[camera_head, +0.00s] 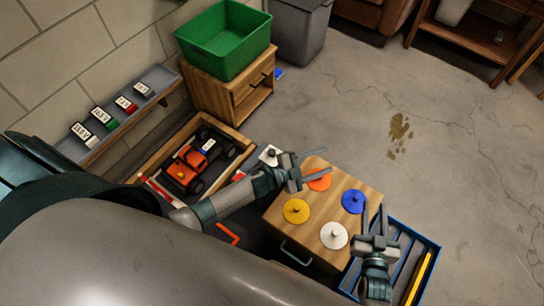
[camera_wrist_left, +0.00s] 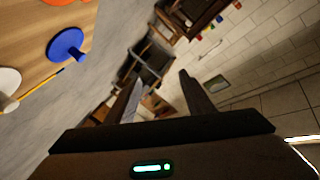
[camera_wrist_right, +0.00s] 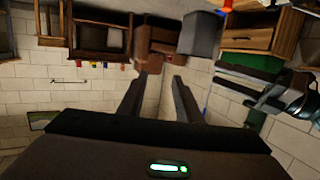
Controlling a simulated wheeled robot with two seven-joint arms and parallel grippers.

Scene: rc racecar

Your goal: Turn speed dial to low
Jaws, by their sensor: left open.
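A white square plate with a dark knob (camera_head: 270,154) sits just left of my left gripper; it may be the speed dial, but its markings are too small to read. Discs with small centre knobs lie on a wooden cabinet top: orange (camera_head: 319,180), yellow (camera_head: 296,211), blue (camera_head: 353,201) and white (camera_head: 334,235). The blue disc (camera_wrist_left: 66,45) also shows in the left wrist view. My left gripper (camera_head: 325,165) is open and empty above the orange disc's edge. My right gripper (camera_head: 374,207) is open and empty beside the blue disc.
An orange car (camera_head: 186,168) sits in a wooden tray at the left. A wall shelf (camera_head: 157,76) holds several labelled blocks. A green bin (camera_head: 224,40) stands on a small cabinet (camera_head: 212,94). A blue crate (camera_head: 432,252) stands at the lower right.

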